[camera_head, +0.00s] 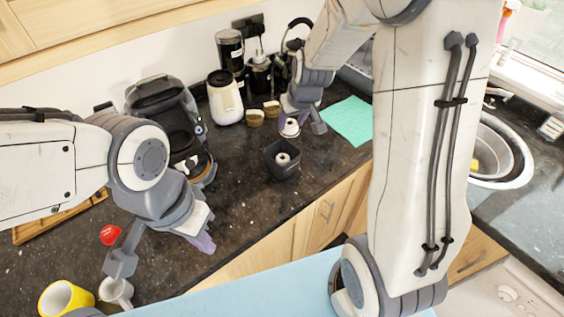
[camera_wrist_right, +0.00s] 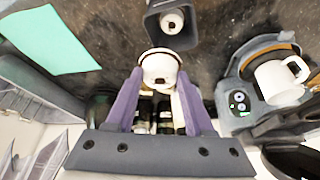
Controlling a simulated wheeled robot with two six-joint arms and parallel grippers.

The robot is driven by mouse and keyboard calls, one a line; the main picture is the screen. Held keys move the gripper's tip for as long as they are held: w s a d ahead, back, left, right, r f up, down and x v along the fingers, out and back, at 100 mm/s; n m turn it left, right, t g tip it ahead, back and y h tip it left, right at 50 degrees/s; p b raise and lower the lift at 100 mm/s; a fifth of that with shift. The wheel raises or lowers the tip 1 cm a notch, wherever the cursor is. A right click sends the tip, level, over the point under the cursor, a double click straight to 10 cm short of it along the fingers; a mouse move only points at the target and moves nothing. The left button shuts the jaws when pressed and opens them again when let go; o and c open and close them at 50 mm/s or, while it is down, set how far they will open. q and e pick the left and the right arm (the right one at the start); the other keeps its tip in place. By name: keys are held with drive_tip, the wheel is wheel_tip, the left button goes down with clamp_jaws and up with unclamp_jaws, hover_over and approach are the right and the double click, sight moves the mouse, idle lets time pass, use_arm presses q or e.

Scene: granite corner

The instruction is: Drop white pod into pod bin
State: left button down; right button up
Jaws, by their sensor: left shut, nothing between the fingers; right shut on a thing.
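The white pod (camera_head: 290,128) is held between the purple fingers of my right gripper (camera_head: 291,122), above the counter. It shows between the same fingers in the right wrist view (camera_wrist_right: 160,70). The dark grey square pod bin (camera_head: 284,172) stands on the counter just below and in front of the held pod, and it also shows at the top of the right wrist view (camera_wrist_right: 181,40). Another white pod (camera_head: 283,159) lies inside the bin. My left gripper (camera_head: 203,243) is shut and empty over the front left of the counter.
A black coffee machine (camera_head: 165,115) stands left of the bin. A teal cloth (camera_head: 349,121) lies to the right. A yellow mug (camera_head: 65,298) and a white mug (camera_head: 117,291) are near my left gripper.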

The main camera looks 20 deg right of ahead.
drive_tip(key=shift+a+f+b, duration=0.1)
drive_tip(key=shift+f+b, duration=1.1)
drive_tip(key=shift+f, duration=0.75)
drive_tip(key=o, duration=1.4)
drive_tip(key=shift+r, duration=0.1)
drive_tip(key=b+v, duration=0.1)
drive_tip(key=v, duration=0.9)
drive_tip(key=shift+s+r, duration=0.1)
drive_tip(key=shift+r, duration=0.1)
